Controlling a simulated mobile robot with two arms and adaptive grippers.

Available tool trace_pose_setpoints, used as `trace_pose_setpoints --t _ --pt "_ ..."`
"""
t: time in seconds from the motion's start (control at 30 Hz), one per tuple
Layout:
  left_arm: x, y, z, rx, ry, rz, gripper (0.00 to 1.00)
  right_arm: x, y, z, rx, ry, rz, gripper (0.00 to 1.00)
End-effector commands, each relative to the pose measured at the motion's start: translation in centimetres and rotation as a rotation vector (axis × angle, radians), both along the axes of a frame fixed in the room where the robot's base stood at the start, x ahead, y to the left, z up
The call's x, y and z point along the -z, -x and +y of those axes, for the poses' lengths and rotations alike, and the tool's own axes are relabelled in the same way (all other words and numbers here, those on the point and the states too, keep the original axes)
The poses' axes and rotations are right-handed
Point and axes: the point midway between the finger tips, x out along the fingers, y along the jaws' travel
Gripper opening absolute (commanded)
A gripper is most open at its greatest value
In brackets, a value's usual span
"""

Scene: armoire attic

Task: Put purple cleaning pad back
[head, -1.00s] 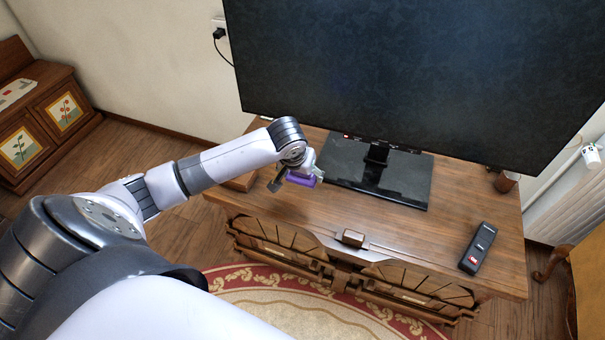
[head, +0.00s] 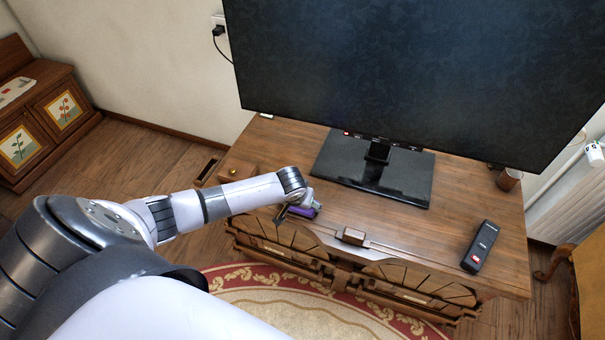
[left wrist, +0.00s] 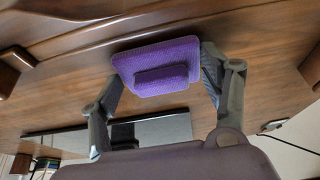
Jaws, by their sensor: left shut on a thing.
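The purple cleaning pad (left wrist: 155,62) is a flat rounded block with a raised smaller block on it. My left gripper (left wrist: 158,82) is shut on it, with one finger at each side, in the left wrist view. In the head view the pad (head: 303,212) shows as a small purple patch at my left gripper (head: 298,210), over the left front part of the wooden TV stand (head: 460,200). I cannot tell whether the pad touches the wood. My right gripper is not in view.
A large television (head: 400,75) stands on a dark base (head: 350,172) behind the gripper. A black remote (head: 480,246) lies at the right front. The stand's middle front top is clear.

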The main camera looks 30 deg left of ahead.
Motion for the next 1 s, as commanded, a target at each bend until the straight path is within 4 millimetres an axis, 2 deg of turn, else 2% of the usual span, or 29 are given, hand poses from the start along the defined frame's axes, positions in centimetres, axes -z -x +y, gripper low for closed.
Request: trace_pose_setpoints --t 0.33,0.37,0.63,1.0 --pt "0.46 0.01 -0.04 0.000 0.001 0.001 0.48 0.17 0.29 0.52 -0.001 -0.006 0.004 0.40" --pt "0.42 0.01 -0.03 0.000 0.001 0.000 0.71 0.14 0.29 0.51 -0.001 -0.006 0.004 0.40" --pt "0.36 0.01 -0.01 0.000 0.000 0.000 0.90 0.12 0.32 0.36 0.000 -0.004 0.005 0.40" --pt "0.04 -0.03 0.02 0.000 0.000 -0.001 0.90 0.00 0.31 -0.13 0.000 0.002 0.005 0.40"
